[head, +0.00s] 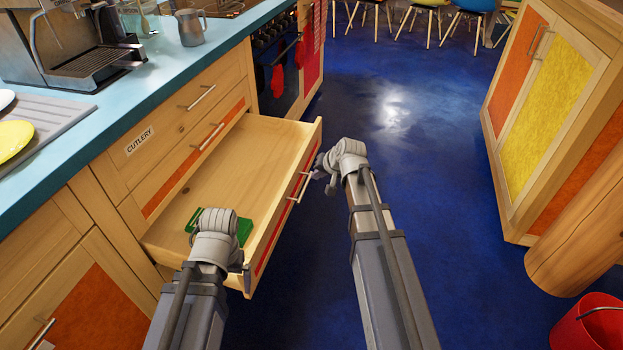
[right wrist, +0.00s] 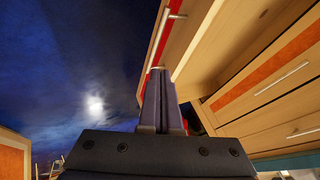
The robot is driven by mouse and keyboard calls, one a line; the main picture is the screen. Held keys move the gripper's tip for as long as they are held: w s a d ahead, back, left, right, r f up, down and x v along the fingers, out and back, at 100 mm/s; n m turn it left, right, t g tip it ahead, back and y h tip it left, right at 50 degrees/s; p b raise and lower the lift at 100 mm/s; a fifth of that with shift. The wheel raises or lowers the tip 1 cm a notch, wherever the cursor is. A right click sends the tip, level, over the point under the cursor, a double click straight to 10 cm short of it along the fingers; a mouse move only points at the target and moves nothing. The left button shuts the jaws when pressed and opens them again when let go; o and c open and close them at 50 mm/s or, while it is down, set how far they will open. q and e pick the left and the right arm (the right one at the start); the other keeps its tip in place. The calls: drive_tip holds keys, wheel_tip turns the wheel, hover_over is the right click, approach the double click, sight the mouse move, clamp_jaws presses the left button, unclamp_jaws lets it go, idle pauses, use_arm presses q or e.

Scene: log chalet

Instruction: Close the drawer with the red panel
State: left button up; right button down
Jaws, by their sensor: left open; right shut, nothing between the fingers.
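The drawer with the red panel (head: 268,244) stands pulled out from the wooden counter in the head view. Its front has a bar handle (head: 299,186). A green item (head: 243,231) lies inside, partly hidden by my left arm. My right gripper (head: 315,173) is shut and empty, beside the outer face of the drawer front near its far end. In the right wrist view its fingers (right wrist: 158,74) point toward the red panel (right wrist: 155,45) and its handle (right wrist: 176,16); contact cannot be told. My left gripper (head: 246,278) is over the near end of the drawer, mostly hidden by its wrist.
A shut drawer labelled cutlery (head: 140,143) and one with an orange panel (head: 185,168) are behind the open drawer. An oven (head: 274,65) stands beyond it. A cabinet (head: 550,95) and a red bucket (head: 590,325) are at right. The blue floor between is clear.

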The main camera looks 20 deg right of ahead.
sight(292, 182)
drive_tip(key=shift+w+a+f+b, duration=0.8)
drive_tip(key=shift+w+f+b, duration=0.1)
drive_tip(key=shift+w+f, duration=0.2)
drive_tip(key=shift+w+a+f+b, duration=0.75)
drive_tip(key=shift+w+f+b, duration=0.1)
drive_tip(key=shift+w+f, duration=0.25)
drive_tip(key=shift+w+a+f+b, duration=0.8)
drive_tip(key=shift+w+f+b, duration=0.15)
drive_tip(key=shift+w, duration=0.25)
drive_tip(key=w+a, duration=0.8)
drive_tip(key=a, duration=0.4)
drive_tip(key=w+a, duration=0.8)
drive_tip(key=a, duration=0.4)
drive_tip(key=shift+w, duration=0.15)
